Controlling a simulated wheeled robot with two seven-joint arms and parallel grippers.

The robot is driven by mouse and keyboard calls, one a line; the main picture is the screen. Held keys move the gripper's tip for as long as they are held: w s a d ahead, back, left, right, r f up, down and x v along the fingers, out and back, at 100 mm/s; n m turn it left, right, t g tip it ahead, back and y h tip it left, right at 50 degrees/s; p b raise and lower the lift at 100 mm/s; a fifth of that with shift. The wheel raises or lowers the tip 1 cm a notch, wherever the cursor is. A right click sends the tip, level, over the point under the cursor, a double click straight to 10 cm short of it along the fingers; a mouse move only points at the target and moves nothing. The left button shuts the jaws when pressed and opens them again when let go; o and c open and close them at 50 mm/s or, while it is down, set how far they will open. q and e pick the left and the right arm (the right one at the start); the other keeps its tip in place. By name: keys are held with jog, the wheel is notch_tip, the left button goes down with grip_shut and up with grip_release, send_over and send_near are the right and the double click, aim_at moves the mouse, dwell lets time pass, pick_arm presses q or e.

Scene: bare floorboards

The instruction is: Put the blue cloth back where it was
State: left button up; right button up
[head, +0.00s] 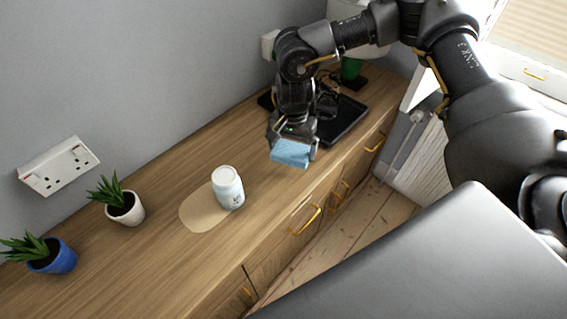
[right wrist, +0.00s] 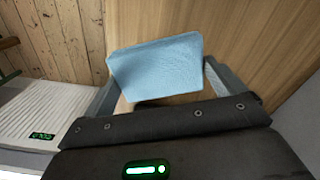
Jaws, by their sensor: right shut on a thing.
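The blue cloth (head: 291,152) is a folded light-blue block held in my right gripper (head: 293,146), above the wooden sideboard top near its front edge. In the right wrist view the cloth (right wrist: 158,68) sits between the fingers of the right gripper (right wrist: 160,90), which is shut on it. A white jar (head: 228,188) stands left of the cloth, on the edge of a pale, rounded patch (head: 197,212) on the sideboard. A black tray (head: 343,122) lies beyond the gripper, partly hidden by my arm. My left gripper is not in view.
The wooden sideboard (head: 160,235) runs along the grey wall, with gold-handled drawers. A white-potted plant (head: 125,208) and a blue-potted plant (head: 55,257) stand at the left. A green object (head: 351,69) and a lamp are at the back. The top between jar and gripper is clear.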

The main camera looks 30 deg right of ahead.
aim_at(285, 144)
jog(key=w+f, duration=0.1)
jog(key=w+f+b, duration=0.1)
jog(key=shift+a+f, duration=0.35)
jog(key=shift+w+a+f+b, duration=0.1)
jog(key=shift+w+f+b, duration=0.05)
jog(key=shift+f+b, duration=0.25)
jog(key=shift+w+f+b, duration=0.25)
jog(key=shift+f+b, duration=0.75)
jog(key=shift+f, duration=0.65)
jog(key=shift+c, duration=0.3)
jog(key=shift+s+r, duration=0.1)
jog(key=o, duration=0.6)
jog(key=shift+c, duration=0.2)
jog(key=shift+r, duration=0.2)
notch_tip(285, 144, up, 12)
jog(key=shift+f+b, duration=0.2)
jog(key=shift+b, duration=0.45)
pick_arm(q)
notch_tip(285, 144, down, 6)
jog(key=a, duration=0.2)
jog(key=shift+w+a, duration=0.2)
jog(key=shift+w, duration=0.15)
